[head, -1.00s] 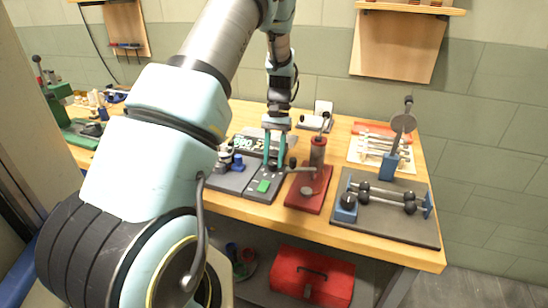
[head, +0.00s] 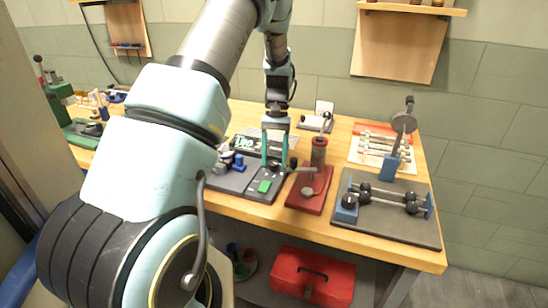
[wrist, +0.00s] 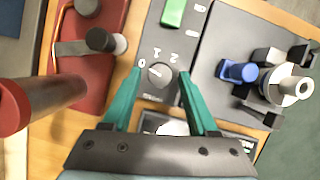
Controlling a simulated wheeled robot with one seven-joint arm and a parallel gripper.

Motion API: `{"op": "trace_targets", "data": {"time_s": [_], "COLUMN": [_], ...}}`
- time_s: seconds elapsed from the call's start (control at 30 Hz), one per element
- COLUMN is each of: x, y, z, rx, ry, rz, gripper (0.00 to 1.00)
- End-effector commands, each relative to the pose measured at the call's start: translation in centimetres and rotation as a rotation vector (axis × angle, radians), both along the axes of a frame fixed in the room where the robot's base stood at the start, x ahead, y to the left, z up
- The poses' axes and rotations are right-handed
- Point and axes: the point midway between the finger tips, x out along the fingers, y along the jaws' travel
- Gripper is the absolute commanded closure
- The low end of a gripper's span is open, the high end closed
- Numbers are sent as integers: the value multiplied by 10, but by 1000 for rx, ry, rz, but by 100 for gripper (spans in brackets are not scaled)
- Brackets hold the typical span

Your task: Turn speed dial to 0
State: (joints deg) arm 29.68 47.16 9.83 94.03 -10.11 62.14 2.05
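The speed dial (wrist: 158,72) is a small round grey knob on a dark panel, with white marks 0, 1 and 2 around it in the wrist view. Its exact setting is hard to tell. My gripper (wrist: 160,73) is open, its two green fingers on either side of the dial with gaps visible. Whether the fingertips are level with the knob or above it is unclear. In the head view my gripper (head: 274,166) points down over the panel (head: 262,196), and the fingers hide the dial. A digital display (head: 245,142) stands behind the panel.
A green button (head: 264,186) is on the panel's front. A red-based stand with a cylinder and lever (head: 318,155) stands close on the right. A blue clamp-like part (wrist: 238,71) is on the other side.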

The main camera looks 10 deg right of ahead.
Motion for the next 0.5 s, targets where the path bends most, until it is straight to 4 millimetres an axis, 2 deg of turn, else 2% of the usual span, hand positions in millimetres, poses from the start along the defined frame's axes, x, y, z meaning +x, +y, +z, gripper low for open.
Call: {"op": "trace_targets", "data": {"time_s": [0.07, 0.33, 0.5], "x": [0, 0, 8], "y": [0, 0, -2], "z": [0, 1, 15], "rx": [0, 1, -1], "ry": [1, 1, -3], "rz": [0, -1, -1], "gripper": [31, 31, 31]}}
